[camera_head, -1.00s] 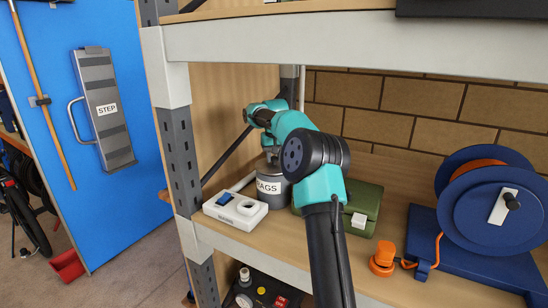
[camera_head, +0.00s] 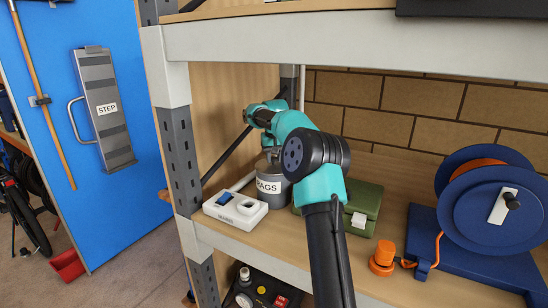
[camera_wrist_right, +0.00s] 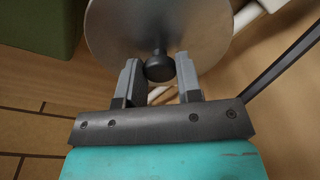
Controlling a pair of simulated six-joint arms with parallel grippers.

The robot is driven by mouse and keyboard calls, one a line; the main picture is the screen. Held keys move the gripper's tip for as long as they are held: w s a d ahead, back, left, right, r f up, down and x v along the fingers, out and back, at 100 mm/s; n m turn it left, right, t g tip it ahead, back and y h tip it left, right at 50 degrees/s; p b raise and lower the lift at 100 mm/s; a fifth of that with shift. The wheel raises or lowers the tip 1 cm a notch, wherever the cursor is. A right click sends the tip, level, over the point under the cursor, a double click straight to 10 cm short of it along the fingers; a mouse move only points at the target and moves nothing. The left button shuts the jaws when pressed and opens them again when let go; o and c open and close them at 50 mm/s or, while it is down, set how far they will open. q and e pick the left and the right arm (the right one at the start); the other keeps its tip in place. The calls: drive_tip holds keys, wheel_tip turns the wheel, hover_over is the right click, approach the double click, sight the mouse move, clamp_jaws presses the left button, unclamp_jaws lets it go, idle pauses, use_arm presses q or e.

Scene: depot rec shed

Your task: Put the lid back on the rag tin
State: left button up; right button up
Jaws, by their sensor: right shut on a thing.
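The rag tin (camera_head: 272,195), a grey cylinder with a white RAGS label, stands upright on the shelf. My right arm partly hides its top. My right gripper (camera_head: 270,151) is directly above the tin. In the right wrist view, the right gripper (camera_wrist_right: 159,68) is shut on the black knob (camera_wrist_right: 159,67) of the round silver lid (camera_wrist_right: 125,28). The lid's far edge is cut off by the frame. I cannot tell whether the lid touches the tin's rim. My left gripper is not in view.
A white block with a blue switch (camera_head: 235,209) sits close beside the tin on the left. A green box (camera_head: 366,204) is on its right. An orange plug (camera_head: 382,257) and a blue cable reel (camera_head: 490,210) are farther right. A shelf upright (camera_head: 180,140) stands to the left.

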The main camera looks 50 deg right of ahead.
idle(0.7)
drive_tip(key=o, duration=1.5)
drive_tip(key=shift+r, duration=0.1)
drive_tip(key=shift+r, duration=3.4)
drive_tip(key=shift+c, duration=0.5)
clamp_jaws()
drive_tip(key=shift+f, duration=2.75)
